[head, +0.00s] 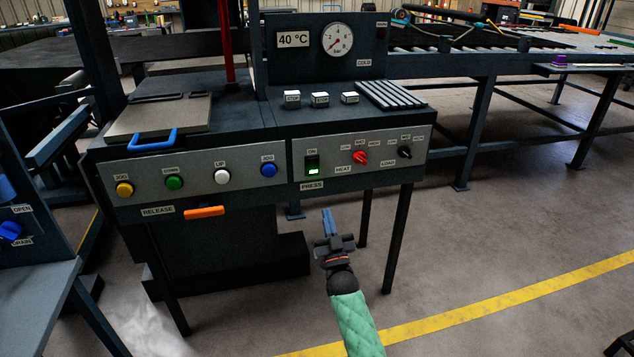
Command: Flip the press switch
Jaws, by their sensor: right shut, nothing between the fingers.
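The press switch (312,165) is a dark green rocker on the front panel, between an ON label above and a PRESS label below. Its lower part shows a bright lit patch. My right gripper (326,214) is shut and empty, with blue fingers pointing up toward the panel. In the picture it is below and slightly right of the switch, apart from it. My left gripper is not in view.
The panel also holds yellow (124,189), green (174,183), white (222,176) and blue (268,170) buttons, a red HEAT knob (360,158) and a black LOAD knob (404,152). An orange release handle (204,212) sits below. Press legs (397,235) stand near my right arm.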

